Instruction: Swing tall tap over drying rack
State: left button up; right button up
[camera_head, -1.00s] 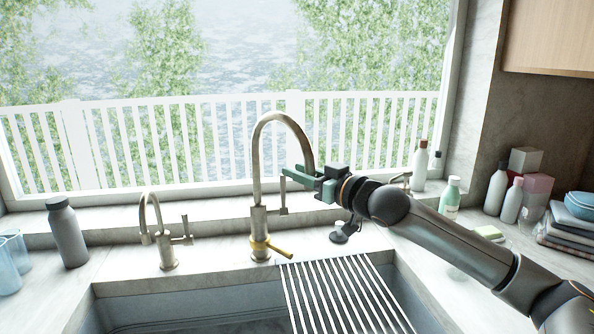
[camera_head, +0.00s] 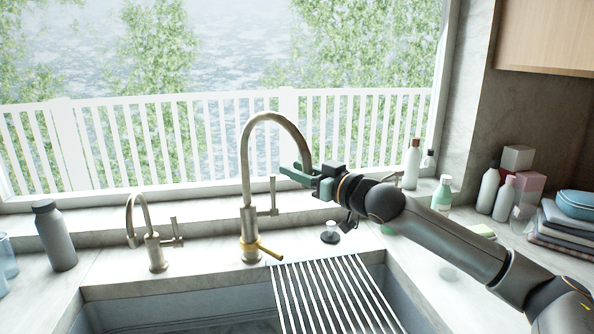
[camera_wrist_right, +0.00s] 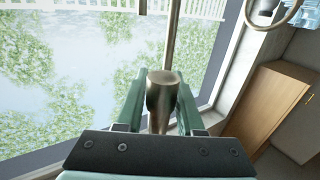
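The tall tap (camera_head: 246,170) is a brushed-metal arch behind the sink, with a brass-coloured lever at its base. Its spout bends to the right, and the spout end is at my right gripper (camera_head: 300,174). In the right wrist view the spout end (camera_wrist_right: 162,95) sits between the two green fingers (camera_wrist_right: 161,100), close against both, and they look shut on it. The drying rack (camera_head: 335,290) is a set of metal bars across the right part of the sink, nearer me than the spout end. My left gripper is not in view.
A shorter tap (camera_head: 153,240) and a grey bottle (camera_head: 57,238) stand left of the tall tap. A small black-topped item (camera_head: 330,234) stands behind the rack. Bottles (camera_head: 442,194) and stacked cloths (camera_head: 560,225) stand on the right. The sink's left part is open.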

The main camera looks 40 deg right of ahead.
jog(key=o, duration=0.4)
jog(key=shift+c, duration=0.2)
jog(key=s+b, duration=0.2)
jog(key=b, duration=0.1)
jog(key=s+d+b, duration=0.1)
jog(key=s+b, duration=0.1)
jog(key=shift+d+f, duration=0.1)
jog(key=shift+f, duration=0.3)
pick_arm(q)
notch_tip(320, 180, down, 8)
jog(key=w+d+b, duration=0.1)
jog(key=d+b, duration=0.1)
jog(key=b, duration=0.2)
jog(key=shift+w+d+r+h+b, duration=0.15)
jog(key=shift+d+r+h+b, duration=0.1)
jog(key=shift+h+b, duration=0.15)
pick_arm(e)
jog(key=s, duration=0.8)
jog(key=shift+s+d+r, duration=0.2)
jog(key=shift+d+r, duration=0.05)
jog(key=shift+r, duration=0.15)
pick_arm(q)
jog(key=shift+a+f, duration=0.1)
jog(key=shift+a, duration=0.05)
